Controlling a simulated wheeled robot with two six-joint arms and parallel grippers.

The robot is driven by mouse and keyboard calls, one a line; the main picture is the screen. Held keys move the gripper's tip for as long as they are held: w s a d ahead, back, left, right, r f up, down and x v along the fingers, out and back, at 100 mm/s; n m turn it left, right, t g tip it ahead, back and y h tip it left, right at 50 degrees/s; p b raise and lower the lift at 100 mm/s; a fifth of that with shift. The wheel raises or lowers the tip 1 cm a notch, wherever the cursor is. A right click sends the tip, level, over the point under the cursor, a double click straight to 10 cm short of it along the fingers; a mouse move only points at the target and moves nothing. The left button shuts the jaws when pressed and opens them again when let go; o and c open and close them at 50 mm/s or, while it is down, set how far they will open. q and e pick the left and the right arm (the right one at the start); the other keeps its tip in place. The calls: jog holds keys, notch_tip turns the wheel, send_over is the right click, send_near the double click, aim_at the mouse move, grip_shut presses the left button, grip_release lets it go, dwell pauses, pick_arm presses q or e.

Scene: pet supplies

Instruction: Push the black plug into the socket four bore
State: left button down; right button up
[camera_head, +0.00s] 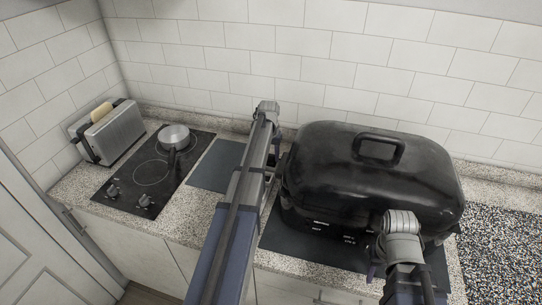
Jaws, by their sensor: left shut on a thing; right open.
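I cannot make out the black plug or the socket four bore in the head view. My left arm rises from the bottom across the middle of the counter to a grey joint near the wall, left of a large black lidded roaster (372,172). Dark parts show beside this arm, but I cannot make out the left gripper's fingertips or anything held. My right arm comes up at the lower right, in front of the roaster, with its grey joint covering part of the roaster's front. The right gripper's fingertips are not visible.
A black cooktop (131,190) with a small metal pot (173,136) lies left on the speckled counter (195,217). A steel toaster (117,133) stands at the far left. A dark mat (213,164) lies left of my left arm. The tiled wall (222,62) bounds the back.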

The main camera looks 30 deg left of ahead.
aim_at(270, 162)
pick_arm(q)
jog(key=shift+f+b, duration=0.4)
jog(key=shift+f, duration=0.1)
pick_arm(e)
jog(key=shift+f, duration=0.45)
pick_arm(q)
jog(key=shift+c, duration=1.7)
grip_release()
jog(key=shift+r, duration=0.1)
pick_arm(e)
jog(key=shift+r, duration=0.1)
pick_arm(q)
jog(key=shift+r, duration=0.1)
pick_arm(e)
jog(key=shift+r, duration=0.1)
pick_arm(q)
jog(key=r+p, duration=0.5)
jog(key=s+r+p, duration=0.1)
jog(key=r+p, duration=0.1)
jog(key=p, duration=0.1)
jog(key=shift+d+r, duration=0.1)
jog(key=shift+r, duration=0.2)
pick_arm(e)
notch_tip(270, 162, up, 8)
jog(key=shift+f, duration=0.25)
